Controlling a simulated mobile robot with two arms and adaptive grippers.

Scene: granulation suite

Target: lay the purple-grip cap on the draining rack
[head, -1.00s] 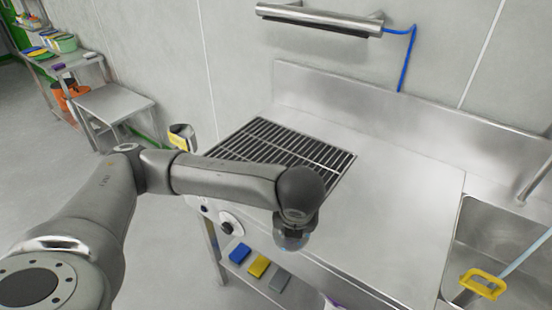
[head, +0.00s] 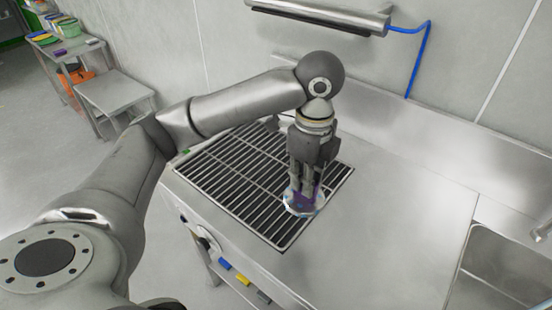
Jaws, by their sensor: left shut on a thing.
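The purple-grip cap (head: 302,205) is a pale, round disc with a purple grip standing on it. My left gripper (head: 304,185) points down and is shut on the purple grip. The cap is over the right front part of the draining rack (head: 225,180), a dark grid of metal bars set in the steel counter. I cannot tell whether the cap touches the bars. The gripper fingers hide part of the grip. My right gripper is not in view.
The steel counter (head: 390,220) is clear to the right, up to the sink basin (head: 505,275). A steel lamp-like bar (head: 320,14) with a blue cable hangs on the wall behind. Blue, yellow and grey pads lie below the counter's front.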

